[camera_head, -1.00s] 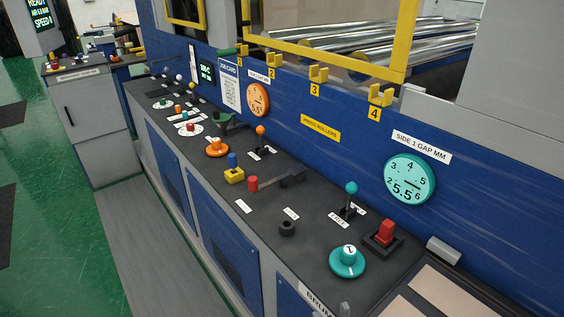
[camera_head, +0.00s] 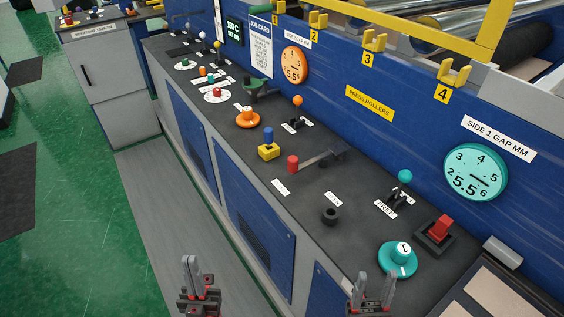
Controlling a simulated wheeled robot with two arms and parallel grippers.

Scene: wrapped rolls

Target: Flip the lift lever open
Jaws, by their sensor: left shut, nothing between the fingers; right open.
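A lever with a red grip (camera_head: 293,163) and a grey bar lies nearly flat across the dark console top, its bar running right to a dark pivot block (camera_head: 333,154). It looks like the lift lever, but I cannot read a label naming it. Small white labels lie in front of it, too small to read surely. My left gripper (camera_head: 197,270) is shut and empty, low at the bottom, over the grey floor strip and apart from the console controls. My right gripper (camera_head: 375,283) is open and empty at the console's front edge, just left of the teal knob and well short of the red grip.
Near the lever are a black round socket (camera_head: 330,216), a yellow block with blue top (camera_head: 268,150), an orange knob (camera_head: 248,118), a teal-balled lever (camera_head: 405,177), a teal knob (camera_head: 398,255) and a red switch (camera_head: 438,231). The blue panel rises behind.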

